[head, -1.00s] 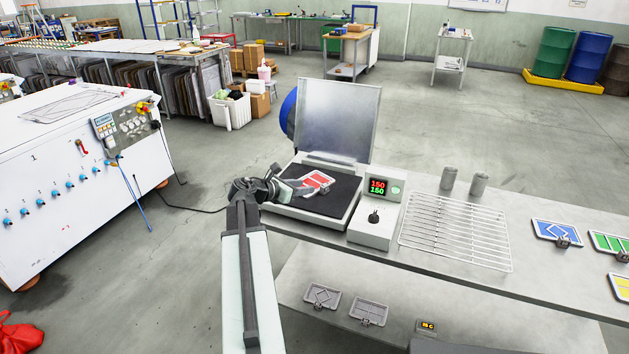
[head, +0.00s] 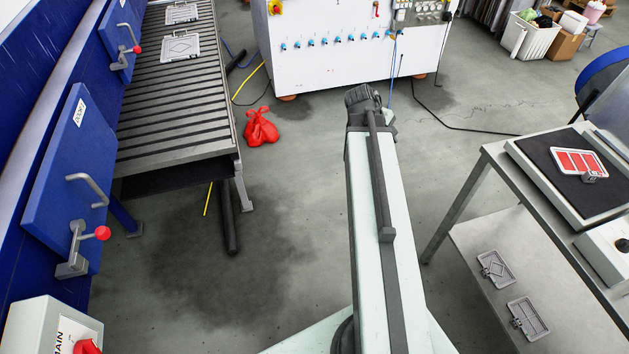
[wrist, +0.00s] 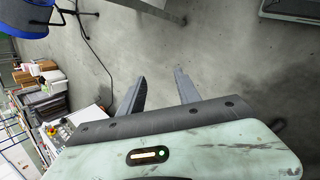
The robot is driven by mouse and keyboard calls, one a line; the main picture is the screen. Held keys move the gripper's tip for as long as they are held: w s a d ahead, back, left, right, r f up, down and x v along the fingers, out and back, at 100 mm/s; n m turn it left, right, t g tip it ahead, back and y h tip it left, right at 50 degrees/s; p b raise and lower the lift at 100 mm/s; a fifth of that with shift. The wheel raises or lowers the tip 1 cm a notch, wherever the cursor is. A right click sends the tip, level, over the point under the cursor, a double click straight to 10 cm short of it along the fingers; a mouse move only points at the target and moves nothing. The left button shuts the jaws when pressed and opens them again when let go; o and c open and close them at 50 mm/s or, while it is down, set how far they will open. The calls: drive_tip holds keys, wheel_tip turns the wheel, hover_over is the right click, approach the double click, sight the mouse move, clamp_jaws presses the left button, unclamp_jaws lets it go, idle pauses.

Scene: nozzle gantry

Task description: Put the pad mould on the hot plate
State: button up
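A mould with red panels and a white rim (head: 578,163) lies flat on the black surface of the hot plate (head: 568,190), at the right of the head view. A small grey block sits at its near edge. My gripper (head: 366,98) is at the end of my arm in mid-picture, well left of the hot plate and apart from the mould. In the wrist view the two fingers of my gripper (wrist: 162,85) stand apart with only bare floor between them. The fingers are hard to make out in the head view.
Two grey moulds (head: 496,268) lie on the shelf under the bench. A roller conveyor (head: 175,110) with framed plates runs beside blue doors (head: 70,190) at left. A red bag (head: 260,127) lies on the floor. A white machine (head: 345,45) stands behind.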

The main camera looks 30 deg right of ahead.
drive_tip(key=w+a+f+m+y, duration=0.1)
drive_tip(key=w+a+m+y, duration=0.1)
drive_tip(key=a, duration=1.7)
drive_tip(key=w+a+f+m+y, duration=0.2)
drive_tip(key=a+y, duration=0.2)
drive_tip(key=a, duration=1.5)
drive_tip(key=shift+w+a+f, duration=0.2)
drive_tip(key=shift+a, duration=0.2)
drive_tip(key=shift+d, duration=0.15)
